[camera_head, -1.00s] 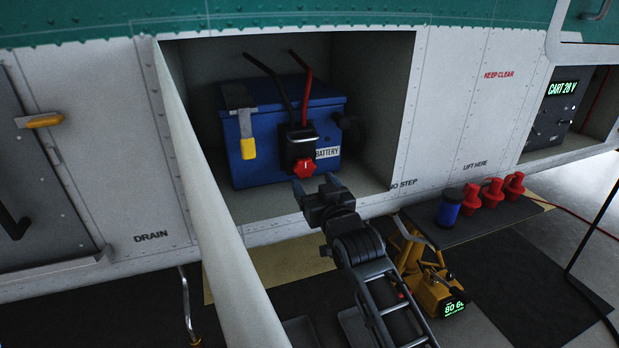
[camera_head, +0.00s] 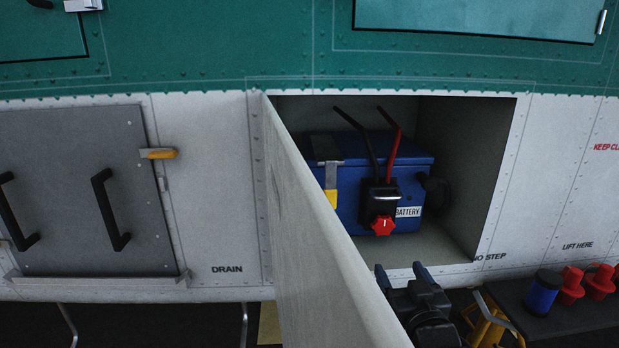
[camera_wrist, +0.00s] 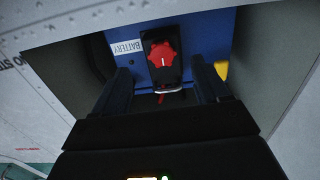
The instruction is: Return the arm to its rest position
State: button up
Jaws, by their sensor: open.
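My gripper (camera_head: 399,277) is open and empty in front of the lower edge of the battery bay, below the red knob. In the wrist view its two fingers (camera_wrist: 165,86) stand apart, with the red knob (camera_wrist: 161,54) seen beyond the gap between them. No contact shows. The blue battery (camera_head: 345,207) sits in the open bay with a black connector (camera_head: 381,194) on its front. The red knob shows on that connector in the head view (camera_head: 383,225). Most of my arm is below the frame.
The open bay door (camera_head: 318,235) juts out just left of my gripper. At lower right, a blue canister (camera_head: 543,292) and red plugs (camera_head: 600,281) stand on a dark surface near a yellow jack (camera_head: 491,323). A closed grey panel (camera_head: 80,195) is at left.

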jog(key=s+f+g, duration=0.1)
jog(key=s+f, duration=0.3)
jog(key=s, duration=0.9)
jog(key=s+f, duration=0.4)
jog(key=s, duration=0.9)
jog(key=s+r+g+p, duration=0.1)
jog(key=s+r, duration=0.4)
jog(key=s, duration=0.7)
jog(key=s+r+g+p, duration=0.1)
jog(key=s+r, duration=0.5)
jog(key=s, duration=0.6)
jog(key=shift+s, duration=0.15)
